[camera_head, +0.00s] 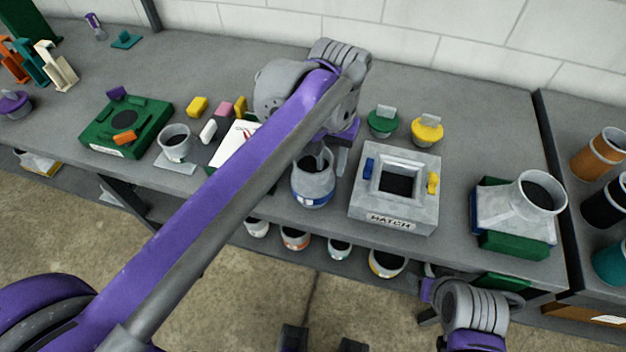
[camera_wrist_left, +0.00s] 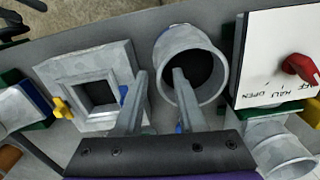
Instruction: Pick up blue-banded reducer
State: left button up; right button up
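The blue-banded reducer (camera_head: 313,187) is a grey metal piece with a blue band round its lower part. It stands upright on the bench near the front edge, left of the grey hatch block. My left gripper (camera_head: 322,158) is above its mouth, pointing down. In the left wrist view the reducer (camera_wrist_left: 212,62) shows its round open mouth. The left gripper's fingers (camera_wrist_left: 160,85) are apart there, one over the mouth and one outside the rim, with the near wall between them. My right arm's wrist (camera_head: 472,305) is at the lower right; its fingers are not clear.
The hatch block (camera_head: 420,215) stands close right of the reducer. Yellow (camera_head: 427,130) and green (camera_head: 383,122) lidded pieces sit behind it. A white panel (camera_wrist_left: 280,60) with a red knob is close on the other side. Another reducer (camera_head: 538,195) stands on a block at the right.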

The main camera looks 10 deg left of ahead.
pick_arm(q)
jog(key=shift+f, duration=0.45)
jog(key=shift+c, duration=0.3)
grip_shut()
dwell(0.9)
